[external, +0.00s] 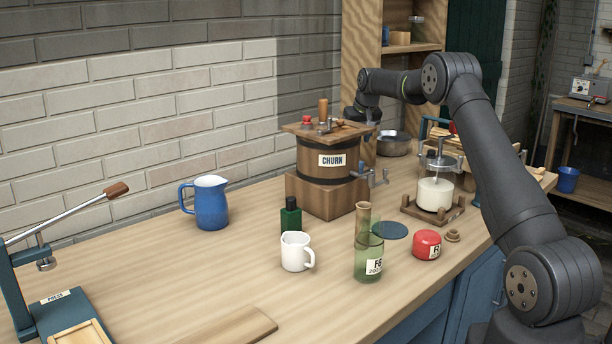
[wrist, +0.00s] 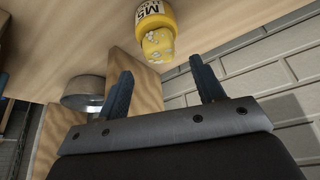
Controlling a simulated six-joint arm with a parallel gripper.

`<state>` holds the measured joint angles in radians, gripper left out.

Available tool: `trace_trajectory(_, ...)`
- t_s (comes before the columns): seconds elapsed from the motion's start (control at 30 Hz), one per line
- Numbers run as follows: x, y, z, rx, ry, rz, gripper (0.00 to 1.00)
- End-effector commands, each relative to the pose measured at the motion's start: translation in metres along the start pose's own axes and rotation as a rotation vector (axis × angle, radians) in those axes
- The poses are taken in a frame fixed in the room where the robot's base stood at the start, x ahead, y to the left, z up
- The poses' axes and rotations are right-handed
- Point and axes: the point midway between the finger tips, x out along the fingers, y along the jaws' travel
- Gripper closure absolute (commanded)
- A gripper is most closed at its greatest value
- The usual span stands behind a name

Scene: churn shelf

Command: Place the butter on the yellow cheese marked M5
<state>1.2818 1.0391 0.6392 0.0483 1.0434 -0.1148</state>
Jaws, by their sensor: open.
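The yellow cheese marked M5 (wrist: 153,10) shows at the top of the wrist view, where the scene appears upside down. A lumpy yellow piece with pale specks, which looks like the butter (wrist: 158,43), sits against the cheese's upper face and appears to rest on it. My gripper (wrist: 160,68) is open, its two dark fingers apart and nothing between them. The butter lies just beyond the fingertips, apart from them. In the external view my wrist is behind the churn (external: 330,160); the fingertips, cheese and butter cannot be made out there.
A metal bowl (external: 393,143) stands behind the churn and shows in the wrist view (wrist: 84,92). A wooden shelf (external: 362,50) and brick wall are close to my gripper. A blue jug (external: 210,205), white mug (external: 295,252), green jar (external: 368,265) and red tin (external: 426,244) stand nearer.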

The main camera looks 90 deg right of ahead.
Motion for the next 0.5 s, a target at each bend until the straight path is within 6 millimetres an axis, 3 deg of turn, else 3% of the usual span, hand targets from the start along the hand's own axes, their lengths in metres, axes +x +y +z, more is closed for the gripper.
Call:
trace_trajectory(0.23, -0.047, 0.0, 0.0, 0.0, 0.0, 0.0, 0.38)
trace_trajectory(0.5, -0.066, 0.0, 0.0, 0.0, -0.001, 0.0, 0.38)
